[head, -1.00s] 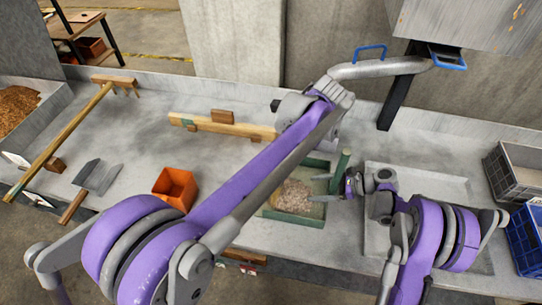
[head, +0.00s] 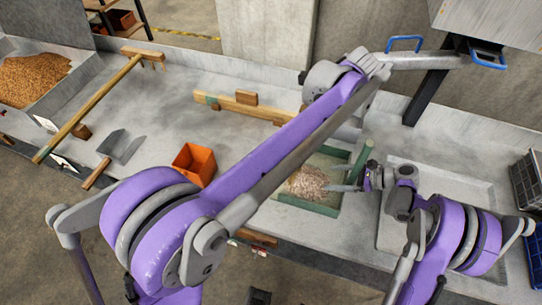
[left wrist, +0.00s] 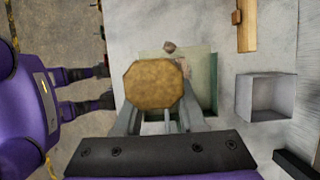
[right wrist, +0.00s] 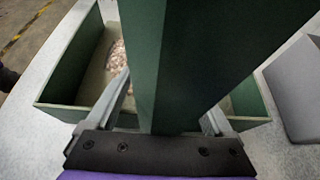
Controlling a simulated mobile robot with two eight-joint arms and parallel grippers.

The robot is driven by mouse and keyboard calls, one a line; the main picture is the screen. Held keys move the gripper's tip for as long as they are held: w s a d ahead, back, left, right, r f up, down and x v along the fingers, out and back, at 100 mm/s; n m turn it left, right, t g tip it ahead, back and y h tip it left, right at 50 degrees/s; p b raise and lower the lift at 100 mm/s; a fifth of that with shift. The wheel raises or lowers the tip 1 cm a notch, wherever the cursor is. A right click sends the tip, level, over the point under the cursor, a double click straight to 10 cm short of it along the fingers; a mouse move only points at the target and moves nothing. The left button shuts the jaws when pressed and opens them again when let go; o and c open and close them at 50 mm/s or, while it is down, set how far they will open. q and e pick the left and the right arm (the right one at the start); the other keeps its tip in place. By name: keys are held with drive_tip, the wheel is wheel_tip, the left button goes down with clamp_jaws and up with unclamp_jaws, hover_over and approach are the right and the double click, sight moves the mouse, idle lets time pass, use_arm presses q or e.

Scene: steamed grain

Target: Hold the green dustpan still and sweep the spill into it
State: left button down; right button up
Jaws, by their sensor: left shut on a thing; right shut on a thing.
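The green dustpan (head: 308,207) lies on the grey worktop, with a heap of pale grain (head: 306,182) in it. Its green upright handle (head: 362,162) is between the fingers of my right gripper (head: 352,188). In the right wrist view the handle (right wrist: 180,60) fills the middle, with the dustpan's wall (right wrist: 252,100) behind it. My left gripper (left wrist: 157,118) is shut on a tan, eight-sided object (left wrist: 157,85), seen end-on above the dustpan (left wrist: 207,75). The lower part of that object is hidden. In the head view my left arm hides the left gripper.
An orange bin (head: 195,163) stands left of the dustpan. A long-handled wooden rake (head: 100,100), a grey scoop (head: 122,145) and a grain-filled tray (head: 35,78) are further left. Crates (head: 526,180) stand at the right edge.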

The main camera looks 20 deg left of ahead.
drive_tip(key=shift+s+f, duration=0.1)
drive_tip(key=shift+f, duration=0.6)
drive_tip(key=o, duration=0.7)
drive_tip(key=v, duration=0.8)
drive_tip(key=r+v, duration=0.1)
drive_tip(key=v, duration=0.3)
drive_tip(key=shift+r, duration=0.25)
drive_tip(key=shift+r, duration=0.1)
